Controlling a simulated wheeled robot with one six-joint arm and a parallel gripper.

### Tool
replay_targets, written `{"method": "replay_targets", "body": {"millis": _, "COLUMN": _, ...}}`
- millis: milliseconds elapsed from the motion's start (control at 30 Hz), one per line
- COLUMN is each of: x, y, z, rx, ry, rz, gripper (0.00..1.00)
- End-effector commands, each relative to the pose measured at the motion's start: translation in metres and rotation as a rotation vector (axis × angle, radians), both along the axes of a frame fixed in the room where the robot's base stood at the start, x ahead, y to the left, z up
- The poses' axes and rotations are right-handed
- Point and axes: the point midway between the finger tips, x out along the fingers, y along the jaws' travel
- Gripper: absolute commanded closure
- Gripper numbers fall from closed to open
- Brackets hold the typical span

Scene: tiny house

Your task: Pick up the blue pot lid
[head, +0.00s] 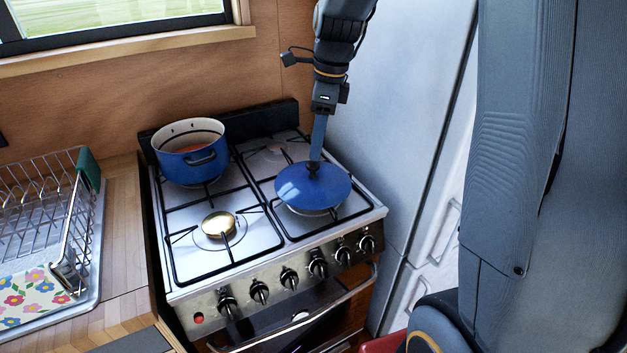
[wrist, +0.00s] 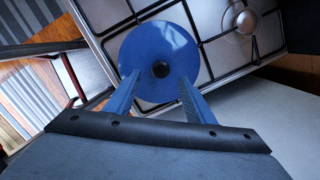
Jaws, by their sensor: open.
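The blue pot lid (head: 298,188) is a round, glossy disc with a small black knob, lying over the front right burner of the stove. In the wrist view the lid (wrist: 150,40) fills the upper middle, and its black knob (wrist: 160,69) shows between the finger ends. My gripper (head: 314,166) points down over the lid, with its tips at the knob in the head view. In the wrist view my gripper (wrist: 160,82) is open, one finger on each side of the knob. I cannot tell whether the fingers touch the lid.
A blue pot (head: 190,152) stands on the back left burner. The stove (head: 245,262) has black grates and front knobs. A white fridge (head: 385,120) rises close on the right. A dish rack (head: 45,225) sits on the wooden counter (head: 125,225) at left.

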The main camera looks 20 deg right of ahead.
Motion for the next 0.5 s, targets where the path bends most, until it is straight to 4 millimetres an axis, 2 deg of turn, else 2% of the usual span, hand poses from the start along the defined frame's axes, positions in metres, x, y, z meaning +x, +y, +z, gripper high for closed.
{"method": "replay_targets", "body": {"millis": 167, "x": 0.006, "y": 0.000, "z": 0.000, "rx": 0.016, "ry": 0.019, "rz": -0.092, "gripper": 0.51}}
{"method": "replay_targets", "body": {"millis": 500, "x": 0.006, "y": 0.005, "z": -0.034, "rx": 0.016, "ry": 0.022, "rz": -0.096, "gripper": 0.51}}
